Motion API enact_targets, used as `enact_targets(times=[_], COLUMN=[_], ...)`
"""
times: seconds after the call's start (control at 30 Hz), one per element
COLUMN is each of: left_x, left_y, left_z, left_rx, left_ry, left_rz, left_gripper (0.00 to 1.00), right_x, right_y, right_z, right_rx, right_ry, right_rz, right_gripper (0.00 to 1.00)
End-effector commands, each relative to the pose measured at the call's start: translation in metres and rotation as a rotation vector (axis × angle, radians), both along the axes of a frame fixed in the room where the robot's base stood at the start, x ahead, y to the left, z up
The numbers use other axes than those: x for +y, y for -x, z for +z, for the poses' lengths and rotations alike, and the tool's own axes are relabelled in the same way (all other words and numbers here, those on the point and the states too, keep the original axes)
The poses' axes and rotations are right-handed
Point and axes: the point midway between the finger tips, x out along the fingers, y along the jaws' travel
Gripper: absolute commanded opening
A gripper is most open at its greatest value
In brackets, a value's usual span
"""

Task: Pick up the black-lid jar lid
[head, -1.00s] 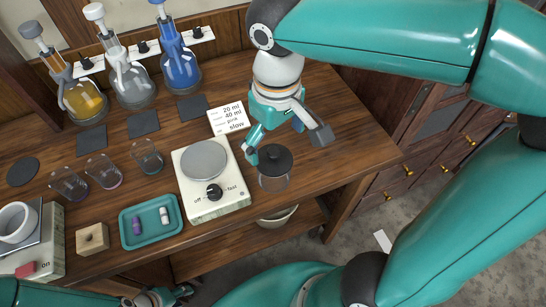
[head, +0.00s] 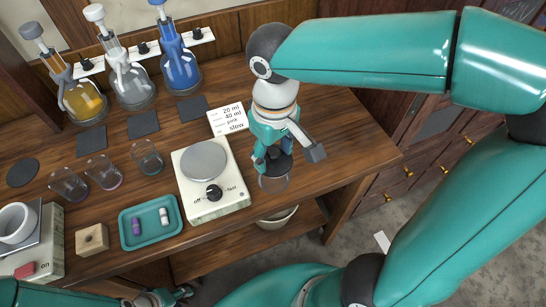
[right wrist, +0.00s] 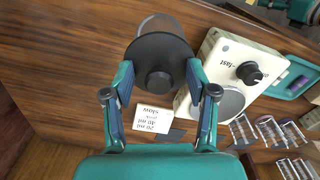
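The glass jar (head: 274,183) stands near the front right of the bench with its black lid (head: 283,161) on top. In the right wrist view the lid (right wrist: 160,57) is a dark disc with a round knob (right wrist: 159,84), and the clear jar shows behind it. My right gripper (head: 273,160) is over the lid and partly hides it in the head view. Its open fingers (right wrist: 160,72) lie on either side of the knob, near the lid's edges; contact cannot be told. My left gripper (head: 163,298) is low at the bottom left, away from the jar; its opening is unclear.
The stirrer plate (head: 211,188) stands just left of the jar. A written card (head: 227,118) lies behind it. A teal tray (head: 151,222), small beakers (head: 147,158) and flasks (head: 181,70) are further left. The bench is clear to the right of the jar.

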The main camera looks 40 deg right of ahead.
Motion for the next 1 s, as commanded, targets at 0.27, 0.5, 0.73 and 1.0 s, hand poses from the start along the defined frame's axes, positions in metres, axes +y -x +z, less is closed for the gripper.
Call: enact_targets(times=[0.27, 0.5, 0.73, 1.0], left_x=[0.0, 0.0, 0.0, 0.0], left_y=[0.0, 0.0, 0.0, 0.0], left_z=[-0.002, -0.002, -0.001, 0.005], left_rx=[0.0, 0.0, 0.0, 0.0], left_ry=[0.0, 0.0, 0.0, 0.0], left_rz=[0.0, 0.0, 0.0, 0.0], left_gripper=[0.4, 0.4, 0.4, 0.4], right_x=[0.001, 0.001, 0.001, 0.001], right_y=[0.003, 0.003, 0.003, 0.001], right_z=[-0.007, -0.008, -0.002, 0.035], right_rx=[0.019, 0.021, 0.021, 0.011], right_ry=[0.003, 0.004, 0.003, 0.003], right_rz=[0.004, 0.004, 0.004, 0.005], right_gripper=[0.12, 0.12, 0.02, 0.0])
